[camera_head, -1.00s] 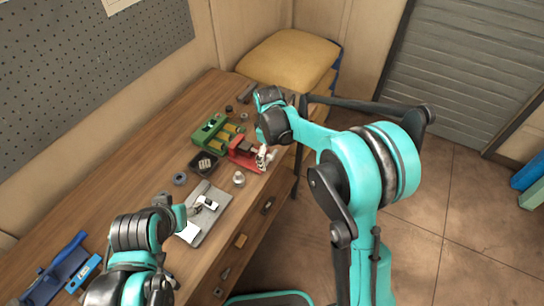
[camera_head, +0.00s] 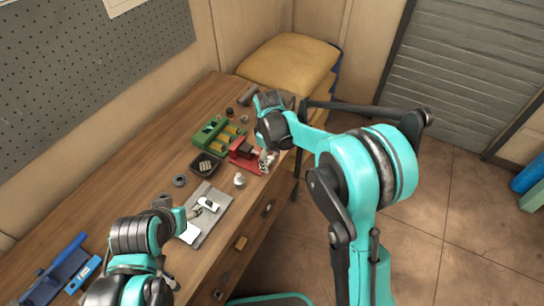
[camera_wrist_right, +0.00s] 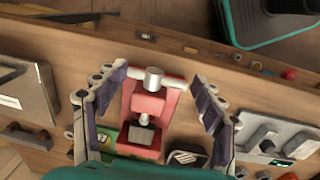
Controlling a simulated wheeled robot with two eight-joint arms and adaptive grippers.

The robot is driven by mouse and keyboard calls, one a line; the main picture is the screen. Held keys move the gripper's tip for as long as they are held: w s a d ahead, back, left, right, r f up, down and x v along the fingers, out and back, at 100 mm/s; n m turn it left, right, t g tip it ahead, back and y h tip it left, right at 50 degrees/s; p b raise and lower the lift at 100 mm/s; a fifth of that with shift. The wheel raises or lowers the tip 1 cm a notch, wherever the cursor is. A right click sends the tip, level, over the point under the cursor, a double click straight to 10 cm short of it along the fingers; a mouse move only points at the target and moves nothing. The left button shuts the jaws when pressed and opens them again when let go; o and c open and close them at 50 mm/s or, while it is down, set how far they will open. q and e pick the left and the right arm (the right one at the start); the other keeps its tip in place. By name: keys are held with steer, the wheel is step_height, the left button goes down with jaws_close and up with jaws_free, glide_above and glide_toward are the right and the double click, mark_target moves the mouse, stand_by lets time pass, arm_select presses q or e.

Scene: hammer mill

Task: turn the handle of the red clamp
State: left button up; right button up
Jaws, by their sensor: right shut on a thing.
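The red clamp (camera_head: 243,158) sits at the front edge of the wooden bench, beside a green vise. In the right wrist view the red clamp (camera_wrist_right: 144,132) shows from above, with its silver bar handle (camera_wrist_right: 154,80) lying crosswise. My right gripper (camera_head: 266,162) is at the handle.
The green vise (camera_head: 215,133) and a small black tray (camera_head: 205,165) stand close to the clamp. A grey plate device (camera_head: 209,212) and a blue vise (camera_head: 62,268) lie nearer. A yellow cushion (camera_head: 290,65) is beyond the bench. The floor at right is open.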

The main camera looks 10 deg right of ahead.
steer(key=shift+o, duration=0.2)
steer(key=shift+w+d, duration=0.4)
steer(key=shift+w+d+g+y, duration=0.2)
steer(key=shift+g+y, duration=0.5)
steer(key=shift+g, duration=0.3)
steer(key=shift+o, duration=0.2)
steer(key=shift+w+d+f+g+y, duration=0.1)
steer(key=shift+w+f+g+y, duration=0.05)
steer(key=shift+g+y, duration=0.6)
steer(key=shift+w+d+f+g+y, duration=0.15)
steer(key=shift+g+y, duration=0.4)
steer(key=shift+g, duration=0.4)
steer(key=shift+s+a, duration=0.1)
steer(key=shift+a, duration=0.05)
